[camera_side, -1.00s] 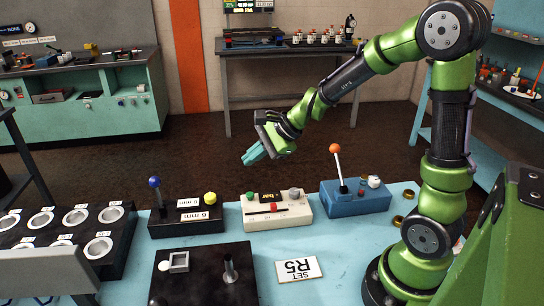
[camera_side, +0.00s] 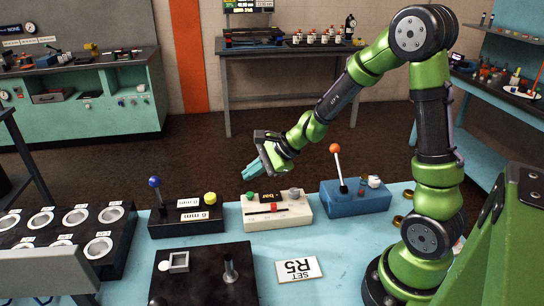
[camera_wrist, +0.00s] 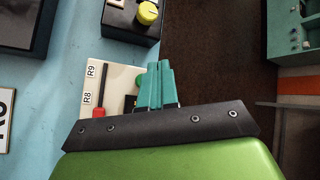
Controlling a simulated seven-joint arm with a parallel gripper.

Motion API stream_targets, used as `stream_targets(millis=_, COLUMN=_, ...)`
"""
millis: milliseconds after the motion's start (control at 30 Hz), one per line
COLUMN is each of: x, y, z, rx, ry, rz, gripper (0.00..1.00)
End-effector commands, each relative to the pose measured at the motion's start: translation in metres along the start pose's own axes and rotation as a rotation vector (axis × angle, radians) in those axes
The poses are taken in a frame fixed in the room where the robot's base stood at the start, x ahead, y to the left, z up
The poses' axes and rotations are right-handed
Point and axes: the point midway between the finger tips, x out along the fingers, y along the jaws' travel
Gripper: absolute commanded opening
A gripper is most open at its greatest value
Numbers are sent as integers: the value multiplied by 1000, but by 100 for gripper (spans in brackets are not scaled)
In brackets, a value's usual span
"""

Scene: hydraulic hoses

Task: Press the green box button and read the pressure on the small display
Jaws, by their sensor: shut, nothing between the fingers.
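The cream box (camera_side: 290,216) stands on the blue table in the side view. It has a round green button (camera_side: 250,196) at its left, a small dark display (camera_side: 272,197) with yellow marks too small to read, a grey knob and a red slider. My gripper (camera_side: 248,174) is shut and empty, its teal fingers angled down a little above the green button, with a gap visible between. In the wrist view, my gripper (camera_wrist: 159,68) covers part of the cream box (camera_wrist: 119,78); the green button is mostly or wholly hidden there.
A black box (camera_side: 187,221) with a blue-topped lever and yellow knob is left of the cream box. A blue box (camera_side: 355,203) with an orange-topped lever is to its right. In front are a black panel (camera_side: 205,273) and an R5 card (camera_side: 299,269).

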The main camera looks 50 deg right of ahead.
Motion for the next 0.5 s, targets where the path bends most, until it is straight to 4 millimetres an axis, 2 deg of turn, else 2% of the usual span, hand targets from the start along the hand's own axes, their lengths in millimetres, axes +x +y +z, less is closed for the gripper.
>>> stream_targets(millis=200, x=17, y=13, z=-12, rx=2, ry=-1, rz=3, gripper=0)
stream_targets(millis=500, x=22, y=17, z=-16, rx=-1, ry=0, rz=0, gripper=0)
